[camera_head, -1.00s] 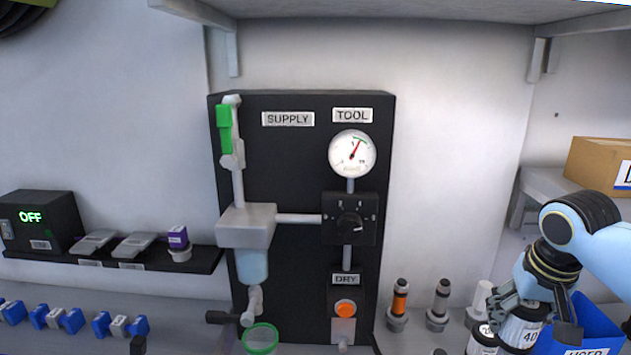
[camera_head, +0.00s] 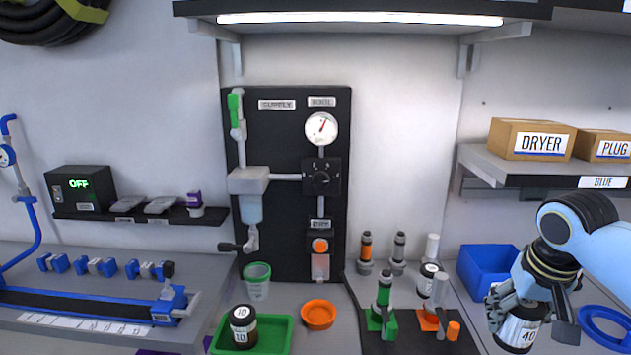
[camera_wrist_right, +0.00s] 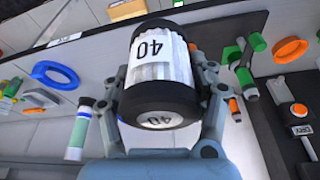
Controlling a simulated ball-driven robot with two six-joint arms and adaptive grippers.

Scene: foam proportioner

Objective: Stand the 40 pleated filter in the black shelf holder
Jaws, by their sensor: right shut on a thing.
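The 40 pleated filter (camera_head: 518,332) is a white ribbed cylinder with black end caps and a "40" label. It is tilted in the head view, at the lower right. My right gripper (camera_head: 520,310) is shut on it; the wrist view shows the filter (camera_wrist_right: 160,65) between the two fingers. A narrow black shelf (camera_head: 140,217) is on the wall at the left, carrying grey pads and a small white cup with a purple box. I cannot tell which black piece is the shelf holder. My left gripper is not in view.
A blue bin (camera_head: 487,270) is left of my right gripper, and a blue ring (camera_head: 606,328) lies right of it. A green tray (camera_head: 250,334) holds a "10" filter. A black mat (camera_head: 405,343) bears several upright parts. A shelf with boxes (camera_head: 543,140) overhangs the right.

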